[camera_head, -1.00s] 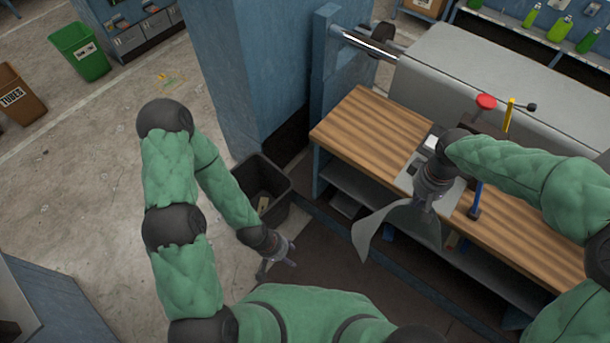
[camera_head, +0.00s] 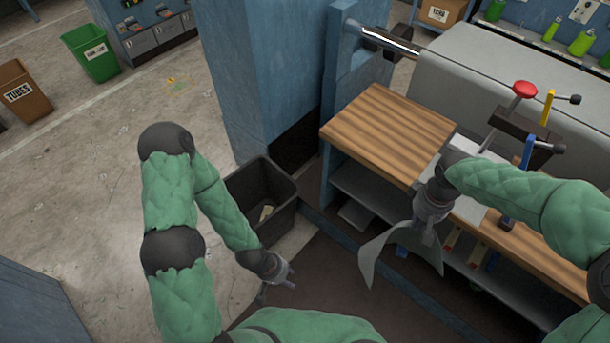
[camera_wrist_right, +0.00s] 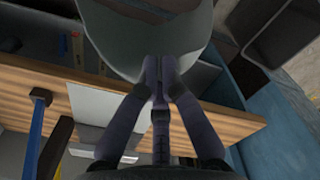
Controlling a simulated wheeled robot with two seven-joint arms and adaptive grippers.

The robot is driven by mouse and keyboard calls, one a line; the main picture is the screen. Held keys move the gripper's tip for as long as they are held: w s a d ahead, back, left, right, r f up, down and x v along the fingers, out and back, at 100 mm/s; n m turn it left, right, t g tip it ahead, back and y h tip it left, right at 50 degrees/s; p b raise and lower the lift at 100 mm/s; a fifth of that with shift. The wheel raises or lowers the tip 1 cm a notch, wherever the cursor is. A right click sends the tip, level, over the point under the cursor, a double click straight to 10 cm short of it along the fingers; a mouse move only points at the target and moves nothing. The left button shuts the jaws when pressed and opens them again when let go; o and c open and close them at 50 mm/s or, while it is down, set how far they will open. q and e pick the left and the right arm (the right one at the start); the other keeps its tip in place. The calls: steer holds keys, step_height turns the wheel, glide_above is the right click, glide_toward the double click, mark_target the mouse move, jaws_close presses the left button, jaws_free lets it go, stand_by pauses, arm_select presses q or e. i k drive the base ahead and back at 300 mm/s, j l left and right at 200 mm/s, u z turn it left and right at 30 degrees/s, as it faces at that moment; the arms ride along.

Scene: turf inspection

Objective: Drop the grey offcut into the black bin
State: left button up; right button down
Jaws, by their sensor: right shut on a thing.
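The grey offcut (camera_head: 377,254) is a thin, curved sheet hanging in front of the wooden bench. My right gripper (camera_head: 428,218) is shut on its upper edge. In the right wrist view, the closed fingertips (camera_wrist_right: 158,62) meet the pale sheet (camera_wrist_right: 140,42). The black bin (camera_head: 284,208) stands on the floor left of the bench, open at the top, with a small pale piece inside. The offcut is to the right of the bin, apart from it. My left gripper (camera_head: 284,277) is low near the bin's front, empty; its finger opening is unclear.
The wooden bench (camera_head: 385,125) has a shelf below and a clamp with a red knob (camera_head: 524,89). A blue column (camera_head: 262,75) rises behind the bin. A brown TUBES bin (camera_head: 25,95) and green bin (camera_head: 90,55) stand far left. The floor at left is clear.

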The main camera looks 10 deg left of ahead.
mark_target(261, 182)
steer(key=j+u, duration=0.1)
steer(key=u, duration=0.25)
steer(key=j+u, duration=0.1)
steer(key=u, duration=0.3)
steer(key=i+u, duration=0.1)
steer(key=u, duration=0.25)
steer(key=i+j, duration=0.8)
